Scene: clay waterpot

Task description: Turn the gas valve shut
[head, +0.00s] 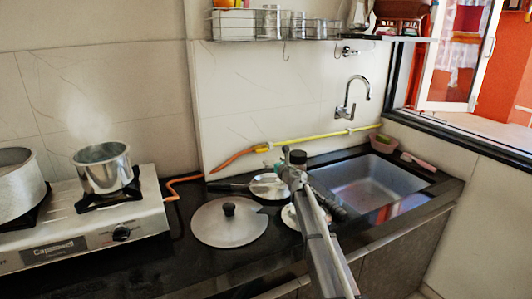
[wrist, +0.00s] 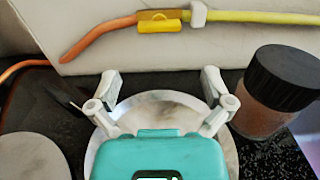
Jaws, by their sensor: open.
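The gas valve (wrist: 160,22) shows at the top of the wrist view. It has a yellow lever lying along the line of the pipe, between an orange hose (wrist: 100,38) on the left and a yellow pipe (wrist: 260,17) on the right. In the head view the valve (head: 263,148) is small, low against the tiled wall behind the counter. My gripper (wrist: 160,82) is open and empty, its two fingers spread and pointing toward the wall. The valve lies beyond the fingertips, apart from them. In the head view my gripper (head: 287,176) is small and partly hidden by my arm.
A jar with a black lid (wrist: 285,80) stands close on the right of my gripper. A pan (head: 268,187) and a large lid (head: 225,225) lie on the black counter. The sink (head: 365,185) is right; a steaming pot (head: 102,170) sits on the stove (head: 80,225) at left.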

